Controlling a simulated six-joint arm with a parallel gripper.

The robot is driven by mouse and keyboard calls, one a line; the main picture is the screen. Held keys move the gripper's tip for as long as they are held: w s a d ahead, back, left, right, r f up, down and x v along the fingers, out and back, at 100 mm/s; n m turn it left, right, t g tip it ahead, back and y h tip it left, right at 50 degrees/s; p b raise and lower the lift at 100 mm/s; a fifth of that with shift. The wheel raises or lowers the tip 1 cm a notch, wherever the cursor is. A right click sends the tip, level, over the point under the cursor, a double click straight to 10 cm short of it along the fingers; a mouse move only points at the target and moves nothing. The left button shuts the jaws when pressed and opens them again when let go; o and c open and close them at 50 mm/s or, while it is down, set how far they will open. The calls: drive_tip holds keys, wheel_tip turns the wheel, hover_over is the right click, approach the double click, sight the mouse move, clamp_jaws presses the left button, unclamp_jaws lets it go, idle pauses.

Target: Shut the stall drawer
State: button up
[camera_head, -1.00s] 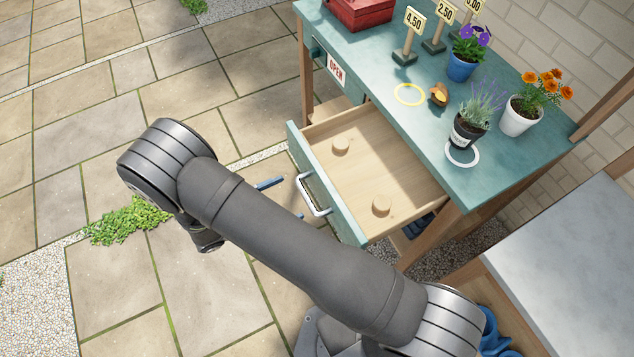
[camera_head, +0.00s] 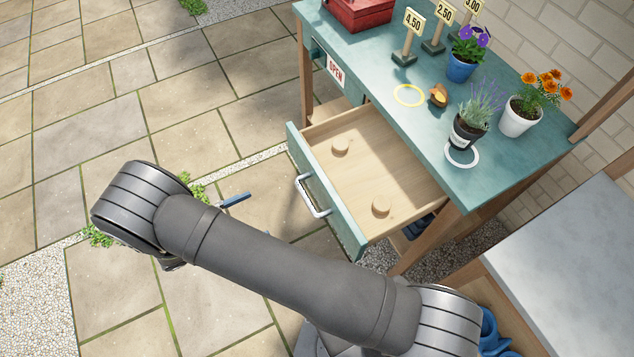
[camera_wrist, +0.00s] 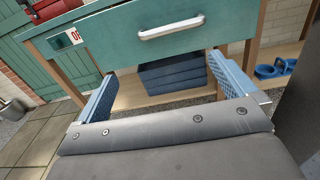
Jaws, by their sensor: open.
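The stall drawer (camera_head: 342,222) stands pulled out of the teal stall, with two round wooden discs (camera_head: 340,146) on its floor. Its teal front carries a white bar handle (camera_head: 311,196). In the wrist view the drawer front (camera_wrist: 115,42) spans the top, with its handle (camera_wrist: 172,29) above and between my fingers. My gripper (camera_wrist: 160,68) is open and empty, its two blue fingers spread apart, below the handle and pointing toward the stall. In the head view one blue finger (camera_head: 236,200) shows left of the handle, apart from it; my arm hides the rest.
The stall top (camera_head: 420,130) bears potted flowers, price signs (camera_head: 412,35) and a red box (camera_head: 357,12). A blue crate (camera_wrist: 172,75) sits on the shelf below. A pale grey top (camera_head: 570,250) stands at the right. Paving left of the drawer is free.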

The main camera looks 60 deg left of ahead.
drive_tip(key=shift+s, duration=0.35)
